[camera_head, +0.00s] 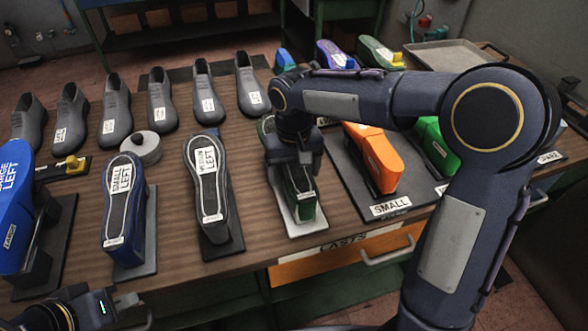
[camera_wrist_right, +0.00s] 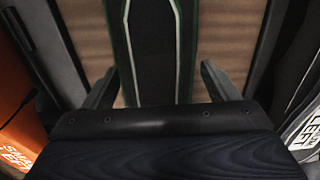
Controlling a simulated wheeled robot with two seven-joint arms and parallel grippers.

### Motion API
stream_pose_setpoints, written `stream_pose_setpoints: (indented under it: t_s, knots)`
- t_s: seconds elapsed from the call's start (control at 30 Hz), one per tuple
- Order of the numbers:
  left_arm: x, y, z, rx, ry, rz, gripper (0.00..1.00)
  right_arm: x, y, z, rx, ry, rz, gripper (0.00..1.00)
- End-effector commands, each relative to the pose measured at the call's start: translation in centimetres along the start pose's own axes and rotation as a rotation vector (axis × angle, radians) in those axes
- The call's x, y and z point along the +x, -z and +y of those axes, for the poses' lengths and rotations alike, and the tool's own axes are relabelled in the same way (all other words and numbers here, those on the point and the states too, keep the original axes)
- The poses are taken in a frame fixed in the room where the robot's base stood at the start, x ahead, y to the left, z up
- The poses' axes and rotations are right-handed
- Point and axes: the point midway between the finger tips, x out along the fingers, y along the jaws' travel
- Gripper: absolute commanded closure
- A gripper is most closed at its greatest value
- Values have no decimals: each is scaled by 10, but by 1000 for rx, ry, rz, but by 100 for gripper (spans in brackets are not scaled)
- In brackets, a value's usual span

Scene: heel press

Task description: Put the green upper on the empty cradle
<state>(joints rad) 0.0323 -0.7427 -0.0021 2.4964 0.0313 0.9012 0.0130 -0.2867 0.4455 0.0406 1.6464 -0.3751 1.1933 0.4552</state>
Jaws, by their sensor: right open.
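A green upper (camera_head: 300,192) sits sole up on a cradle with a pale base plate (camera_head: 308,228), at the front middle of the bench in the head view. My right gripper (camera_head: 296,168) is low over it and hides part of it. In the right wrist view the upper's dark sole with green edges (camera_wrist_right: 153,50) runs between the spread fingers of my open right gripper (camera_wrist_right: 158,88). I cannot tell whether the fingers touch it. My left gripper (camera_head: 138,312) is open and empty at the lower left, apart from the cradles.
Cradles with a blue upper (camera_head: 15,205), a navy upper (camera_head: 122,200) and a dark grey upper (camera_head: 208,185) stand to the left. Grey shoes (camera_head: 115,100) line the back. An orange piece (camera_head: 370,158) and a partly hidden green piece (camera_head: 432,138) stand right, behind my right arm.

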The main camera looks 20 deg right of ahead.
Motion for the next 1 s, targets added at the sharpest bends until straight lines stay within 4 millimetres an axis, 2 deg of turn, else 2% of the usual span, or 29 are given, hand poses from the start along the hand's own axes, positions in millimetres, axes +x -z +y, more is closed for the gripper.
stream_pose_setpoints:
  t_s: [0.17, 0.6, 0.73, 1.0]
  knots:
    - [0, 0, 0, 0, 0, 0, 100, -5, 0, 0, 0, 0, 1, 19]
    - [-1, 1, 1, 0, 0, 0, 100, -71, 0, 0, -1, 0, 2, 19]
    - [-2, 1, 1, 0, 0, 0, 100, -78, 0, 0, -1, 0, 1, 19]
    - [-2, 1, 1, 0, 0, 0, 100, -78, 0, 0, 0, 0, 0, 19]
